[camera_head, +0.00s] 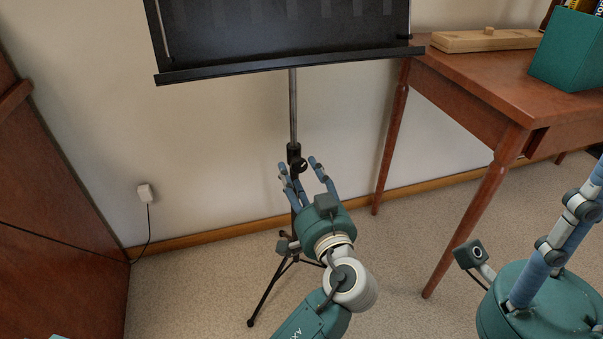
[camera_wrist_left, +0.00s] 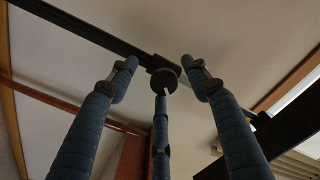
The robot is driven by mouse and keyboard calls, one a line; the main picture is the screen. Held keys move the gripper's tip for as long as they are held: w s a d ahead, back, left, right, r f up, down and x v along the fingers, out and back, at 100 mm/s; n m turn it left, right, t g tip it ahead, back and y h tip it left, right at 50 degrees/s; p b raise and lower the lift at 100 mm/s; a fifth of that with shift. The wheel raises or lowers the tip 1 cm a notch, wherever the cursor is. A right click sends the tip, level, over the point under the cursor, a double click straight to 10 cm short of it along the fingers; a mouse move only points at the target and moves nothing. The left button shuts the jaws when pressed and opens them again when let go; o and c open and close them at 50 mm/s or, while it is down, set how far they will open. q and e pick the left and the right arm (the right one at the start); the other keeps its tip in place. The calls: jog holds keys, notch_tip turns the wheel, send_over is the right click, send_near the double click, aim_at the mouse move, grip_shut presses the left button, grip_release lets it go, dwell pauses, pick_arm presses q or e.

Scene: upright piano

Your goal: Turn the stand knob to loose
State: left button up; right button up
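The black music stand (camera_head: 293,105) stands upright against the wall, with a dark round knob (camera_head: 300,164) on the collar of its pole. The knob (camera_wrist_left: 164,80) also shows in the left wrist view, ahead of the fingers. My left gripper (camera_head: 299,170) is open just below and in front of the knob. In the left wrist view its fingers (camera_wrist_left: 160,80) are spread, two at the sides and one below the knob. The lower finger's tip is close to the knob; I cannot tell whether it touches. My right gripper (camera_head: 590,190) is at the right edge, its fingertips cut off.
A wooden table (camera_head: 480,85) stands right of the stand, bearing a teal box (camera_head: 567,55) and a wooden board (camera_head: 480,40). The stand's tripod legs (camera_head: 263,293) spread on the carpet. A brown wooden cabinet (camera_head: 50,200) is at left. The carpet between is clear.

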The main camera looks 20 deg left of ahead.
pick_arm(q)
jog(key=shift+d+r, duration=0.1)
jog(key=shift+r, duration=0.1)
jog(key=shift+w+r, duration=0.1)
